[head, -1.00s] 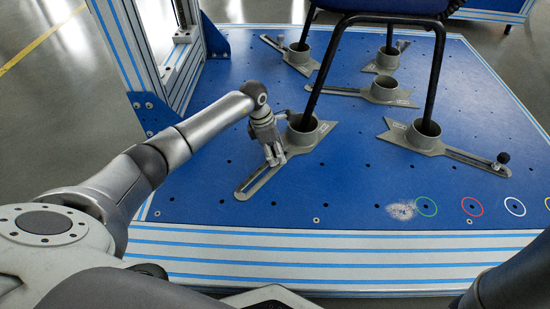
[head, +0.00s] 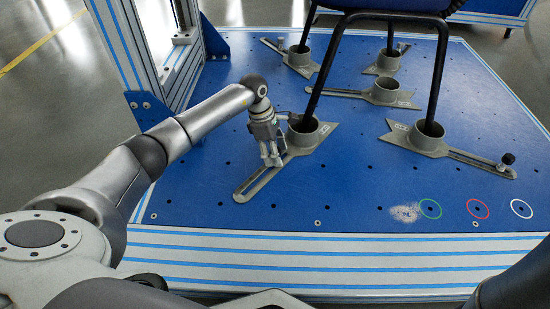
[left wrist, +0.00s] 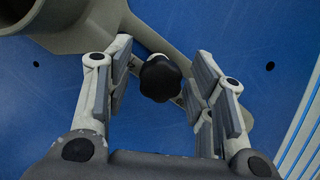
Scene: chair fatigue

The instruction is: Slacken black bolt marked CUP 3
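A black knobbed bolt (left wrist: 160,78) shows in the left wrist view, on the slotted arm of a grey cup foot (left wrist: 80,15). My left gripper (left wrist: 158,85) is open, with one finger on each side of the knob and small gaps visible. In the head view my left gripper (head: 271,158) points down over the slotted arm of the front left cup foot (head: 303,132), and it hides the bolt. A chair leg stands in that cup. The cup's small label is too small to read. My right gripper is out of view.
The front right cup foot (head: 423,138) has another black knobbed bolt (head: 507,160) on its slotted arm. Several more cup feet stand behind. The chair's black legs (head: 437,75) rise close beside my left gripper. The blue plate's front (head: 340,208) is mostly clear.

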